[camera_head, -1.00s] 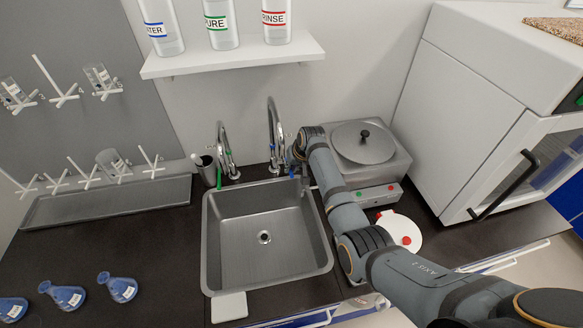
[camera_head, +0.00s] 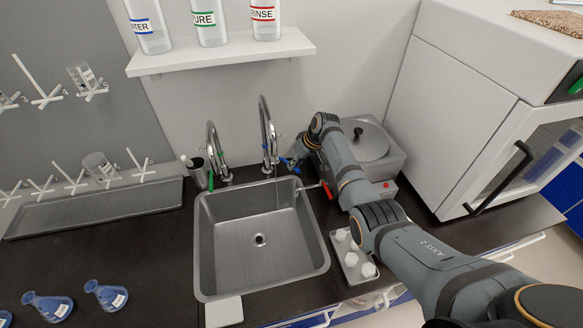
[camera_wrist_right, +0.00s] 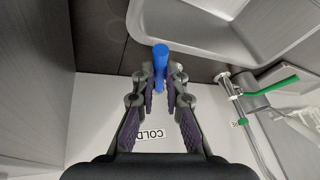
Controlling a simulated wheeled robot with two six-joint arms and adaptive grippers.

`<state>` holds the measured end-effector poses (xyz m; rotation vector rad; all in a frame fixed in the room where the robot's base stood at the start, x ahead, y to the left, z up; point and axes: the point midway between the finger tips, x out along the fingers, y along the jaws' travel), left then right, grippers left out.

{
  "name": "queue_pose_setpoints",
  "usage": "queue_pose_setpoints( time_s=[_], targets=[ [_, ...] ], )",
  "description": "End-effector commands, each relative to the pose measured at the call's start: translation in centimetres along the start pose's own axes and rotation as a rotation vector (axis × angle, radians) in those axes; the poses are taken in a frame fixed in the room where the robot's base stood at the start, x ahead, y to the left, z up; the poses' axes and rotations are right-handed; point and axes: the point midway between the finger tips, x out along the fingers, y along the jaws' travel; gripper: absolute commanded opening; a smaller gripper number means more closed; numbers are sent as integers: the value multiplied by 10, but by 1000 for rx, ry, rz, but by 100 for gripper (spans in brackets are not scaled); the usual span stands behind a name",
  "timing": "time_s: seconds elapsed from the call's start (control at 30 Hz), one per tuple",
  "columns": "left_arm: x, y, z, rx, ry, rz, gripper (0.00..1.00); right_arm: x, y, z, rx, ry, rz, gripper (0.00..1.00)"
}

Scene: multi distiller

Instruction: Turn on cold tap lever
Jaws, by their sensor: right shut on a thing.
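The cold tap lever is a blue handle (camera_head: 290,163) at the base of the right-hand curved tap (camera_head: 266,130), behind the sink. It also shows in the right wrist view as a blue rod (camera_wrist_right: 160,62), above a "COLD" label (camera_wrist_right: 150,134) on the wall. My right gripper (camera_wrist_right: 160,82) is shut on the blue lever, one finger on each side of it. In the head view my right gripper (camera_head: 297,167) is small and partly hidden by its own wrist. My left gripper is in neither view.
A second curved tap with a green lever (camera_head: 210,179) stands to the left. The grey sink (camera_head: 235,245) is in front. A metal bath with a lid (camera_head: 370,142) stands right of my wrist. A bottle shelf (camera_head: 220,57) hangs above.

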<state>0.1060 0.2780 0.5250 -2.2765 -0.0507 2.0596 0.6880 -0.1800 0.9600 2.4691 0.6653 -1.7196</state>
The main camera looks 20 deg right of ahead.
Motion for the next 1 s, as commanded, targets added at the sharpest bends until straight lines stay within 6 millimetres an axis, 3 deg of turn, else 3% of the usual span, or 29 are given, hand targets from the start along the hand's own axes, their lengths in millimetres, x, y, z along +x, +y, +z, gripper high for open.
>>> queue_pose_setpoints(
  time_s=[0.17,0.2,0.37,0.73,0.87,1.0],
  targets=[
    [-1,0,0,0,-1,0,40,0,0,0,1,1,1,0],
    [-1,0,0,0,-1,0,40,0,-1,0,2,1,1,14],
    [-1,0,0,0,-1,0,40,0,-1,0,2,1,1,35],
    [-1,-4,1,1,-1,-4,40,-8,0,-1,3,2,2,35],
    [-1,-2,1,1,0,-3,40,-31,0,-1,1,4,3,35],
    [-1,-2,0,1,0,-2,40,-68,0,-1,1,4,4,35]
  ],
)
